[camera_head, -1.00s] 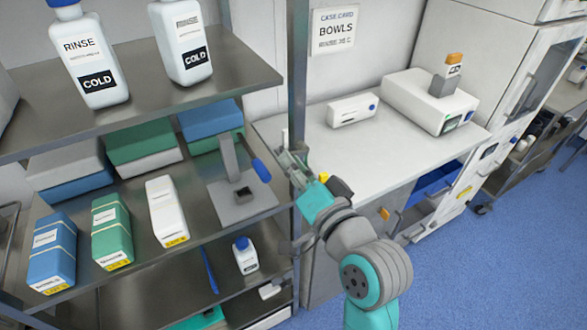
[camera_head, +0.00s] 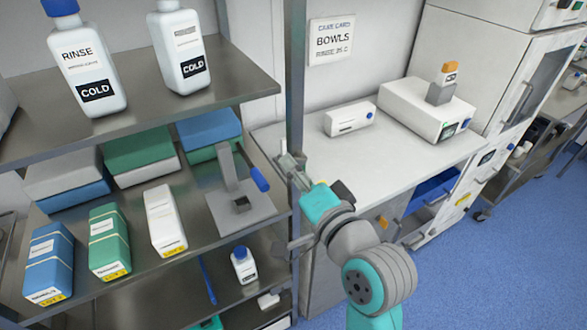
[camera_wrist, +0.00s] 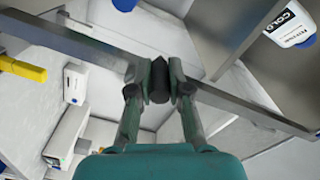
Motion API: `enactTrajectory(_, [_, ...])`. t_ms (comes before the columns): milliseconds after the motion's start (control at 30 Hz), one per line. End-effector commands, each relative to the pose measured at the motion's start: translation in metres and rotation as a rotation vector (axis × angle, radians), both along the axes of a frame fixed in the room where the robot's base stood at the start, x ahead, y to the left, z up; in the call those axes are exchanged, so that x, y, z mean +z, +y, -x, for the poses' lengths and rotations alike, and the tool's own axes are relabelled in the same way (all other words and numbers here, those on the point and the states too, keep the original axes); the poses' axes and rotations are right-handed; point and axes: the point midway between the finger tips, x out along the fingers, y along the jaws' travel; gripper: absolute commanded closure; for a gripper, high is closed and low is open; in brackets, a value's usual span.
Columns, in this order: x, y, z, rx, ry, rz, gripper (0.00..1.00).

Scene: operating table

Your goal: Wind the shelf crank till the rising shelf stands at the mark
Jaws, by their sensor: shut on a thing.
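My gripper (camera_head: 291,166) is beside the upright metal post (camera_head: 296,80) at the shelf rack's right front corner. In the wrist view its fingers (camera_wrist: 160,82) are closed on a dark, round knob (camera_wrist: 159,84), which I take to be the crank's handle. The crank arm and hub are hidden or too small to make out. The rack has an upper shelf (camera_head: 235,83), a middle shelf (camera_head: 140,262) and a lower one. I cannot tell which is the rising shelf. A yellow block (camera_wrist: 22,68) shows at the wrist view's left; I cannot tell whether it is the mark.
White bottles (camera_head: 88,70) stand on the upper shelf. Boxes (camera_head: 110,240) and a blue-handled stand (camera_head: 232,190) are on the middle shelf. A bench (camera_head: 390,150) with a white device (camera_head: 425,108) lies right of the post. Blue floor (camera_head: 500,270) is clear at right.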

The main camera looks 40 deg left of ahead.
Motion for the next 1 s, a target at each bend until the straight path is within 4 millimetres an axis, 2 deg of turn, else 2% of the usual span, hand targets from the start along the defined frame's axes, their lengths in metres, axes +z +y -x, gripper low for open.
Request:
enactTrajectory(33, [0.002,-0.001,-0.001,-0.002,-0.004,-0.003,1.0])
enactTrajectory(67, [0.002,-0.001,-0.001,-0.002,-0.004,-0.003,0.77])
enactTrajectory(133, [0.002,-0.001,0.0,-0.002,-0.004,-0.003,0.6])
enactTrajectory(167, [0.002,0.0,-0.001,-0.002,-0.003,-0.002,0.57])
enactTrajectory(433, [0.001,0.0,0.0,-0.001,-0.002,-0.001,0.57])
enactTrajectory(567, [0.001,-0.007,0.002,-0.001,-0.003,-0.001,0.57])
enactTrajectory(667, [0.0,-0.018,0.006,-0.003,-0.001,0.0,0.57])
enactTrajectory(1000, [0.0,-0.08,0.031,-0.005,-0.002,-0.001,0.57])
